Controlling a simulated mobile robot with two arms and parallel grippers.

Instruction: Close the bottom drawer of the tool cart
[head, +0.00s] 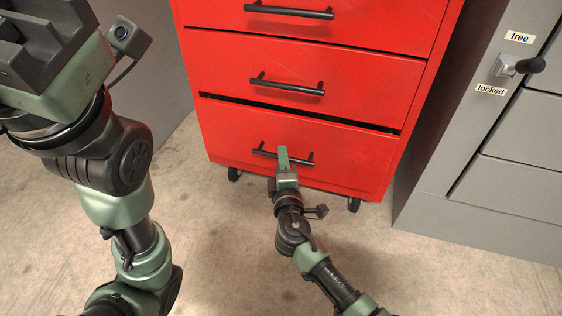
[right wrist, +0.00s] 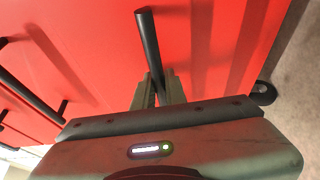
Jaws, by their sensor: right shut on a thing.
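The red tool cart (head: 313,50) stands ahead with several drawers. Its bottom drawer (head: 350,150) shows a dark gap along its top edge, so it stands a little out from the cart. My right gripper (head: 283,158) is at the black bar handle (head: 264,153) of the bottom drawer. In the right wrist view, its fingers (right wrist: 160,88) are shut on this handle (right wrist: 148,45). My left gripper (head: 40,35) is raised at the upper left, away from the cart; its fingertips are not clearly shown.
A grey cabinet (head: 450,190) with a black-knobbed latch (head: 520,66) and "free" and "locked" labels stands at the right. A grey surface (head: 165,60) rises left of the cart. The cart has casters (head: 353,204). The concrete floor (head: 215,240) in front is clear.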

